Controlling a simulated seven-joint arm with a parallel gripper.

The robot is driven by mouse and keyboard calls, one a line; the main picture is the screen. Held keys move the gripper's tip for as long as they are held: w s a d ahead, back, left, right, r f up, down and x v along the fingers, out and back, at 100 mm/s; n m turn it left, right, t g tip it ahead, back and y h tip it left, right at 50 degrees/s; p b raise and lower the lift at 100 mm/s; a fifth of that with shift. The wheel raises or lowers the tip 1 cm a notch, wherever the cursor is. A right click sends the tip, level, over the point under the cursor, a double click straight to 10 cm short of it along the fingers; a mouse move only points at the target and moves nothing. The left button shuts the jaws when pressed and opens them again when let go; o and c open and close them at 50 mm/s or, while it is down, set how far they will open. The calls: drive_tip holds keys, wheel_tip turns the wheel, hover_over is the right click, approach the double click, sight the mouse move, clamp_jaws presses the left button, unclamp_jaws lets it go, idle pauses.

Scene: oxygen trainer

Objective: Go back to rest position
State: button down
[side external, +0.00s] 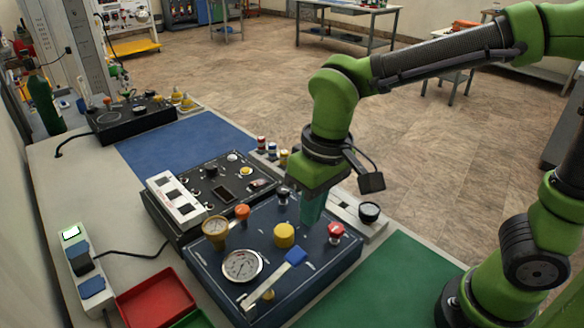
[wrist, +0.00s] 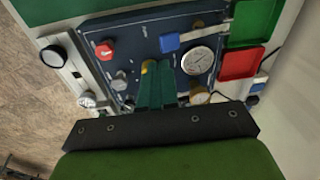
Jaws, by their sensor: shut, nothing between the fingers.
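My gripper (side external: 311,207) hangs over the right back part of the dark blue oxygen trainer panel (side external: 208,272) in the side view. Its teal fingers are together with nothing between them. In the wrist view my gripper (wrist: 156,70) points at the panel, near the yellow knob, which it partly hides. The panel carries a round gauge (side external: 242,265), a yellow knob (side external: 285,235), a red knob (side external: 336,230), an orange knob (side external: 242,212) and a blue-handled lever (side external: 294,257). Whether the fingertips touch the panel cannot be told.
A second dark panel (side external: 262,187) with a white switch strip (side external: 176,198) stands behind. A red tray (side external: 157,296) and a power strip (side external: 85,272) lie at left. The green mat (side external: 400,285) is clear.

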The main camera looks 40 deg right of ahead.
drive_tip(key=s+d+r+m+t, duration=0.2)
drive_tip(key=d+t, duration=0.1)
drive_tip(key=d, duration=0.4)
drive_tip(key=s+d+r+m+t+y, duration=0.1)
drive_tip(key=s+d+r+m+t, duration=0.1)
drive_tip(key=d, duration=0.5)
drive_tip(key=shift+s+d+r+m+t, duration=0.35)
drive_tip(key=shift+s+r+t, duration=0.1)
drive_tip(key=shift+t, duration=0.15)
